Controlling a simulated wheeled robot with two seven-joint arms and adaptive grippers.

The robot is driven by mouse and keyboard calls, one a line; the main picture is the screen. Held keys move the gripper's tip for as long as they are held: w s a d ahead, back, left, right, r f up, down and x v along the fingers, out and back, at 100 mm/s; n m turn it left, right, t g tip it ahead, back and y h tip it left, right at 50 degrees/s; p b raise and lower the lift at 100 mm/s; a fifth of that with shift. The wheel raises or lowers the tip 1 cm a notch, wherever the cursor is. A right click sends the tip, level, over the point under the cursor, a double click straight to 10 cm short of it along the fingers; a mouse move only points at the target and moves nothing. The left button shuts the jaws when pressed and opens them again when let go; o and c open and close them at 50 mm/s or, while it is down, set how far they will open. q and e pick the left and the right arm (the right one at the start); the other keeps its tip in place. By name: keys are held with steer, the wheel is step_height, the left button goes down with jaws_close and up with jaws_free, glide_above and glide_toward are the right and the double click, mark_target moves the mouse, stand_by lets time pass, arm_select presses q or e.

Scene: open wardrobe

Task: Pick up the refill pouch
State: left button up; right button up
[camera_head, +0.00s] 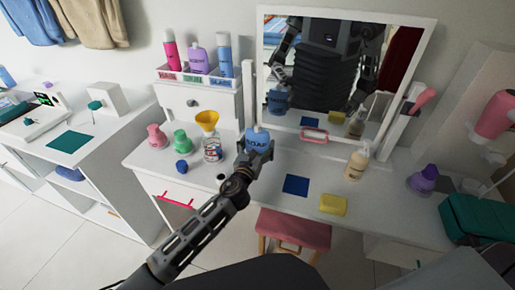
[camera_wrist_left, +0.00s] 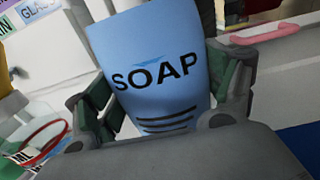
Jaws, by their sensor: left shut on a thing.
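The refill pouch (camera_head: 258,137) is blue, with the word SOAP on it. It is in my left gripper (camera_head: 256,149), over the middle of the white vanity table. In the left wrist view the pouch (camera_wrist_left: 155,70) sits between the two green-padded fingers (camera_wrist_left: 158,100), which are shut on its sides. Its lower part is hidden behind the gripper body. I cannot tell how far it is above the table. My right gripper is not in view.
A clear bottle with a yellow funnel (camera_head: 207,121) stands close left of the pouch, beside green (camera_head: 181,141) and pink (camera_head: 156,136) bottles. The mirror (camera_head: 335,75) is behind. Right are a blue square (camera_head: 296,185), a yellow sponge (camera_head: 333,204) and a pump bottle (camera_head: 357,164).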

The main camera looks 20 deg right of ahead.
mark_target(256, 137)
arm_select(q)
step_height(256, 137, up, 3)
steer(key=shift+f+p, duration=0.15)
steer(key=shift+p, duration=0.25)
steer(key=shift+r+p, duration=0.35)
steer(key=shift+r, duration=0.65)
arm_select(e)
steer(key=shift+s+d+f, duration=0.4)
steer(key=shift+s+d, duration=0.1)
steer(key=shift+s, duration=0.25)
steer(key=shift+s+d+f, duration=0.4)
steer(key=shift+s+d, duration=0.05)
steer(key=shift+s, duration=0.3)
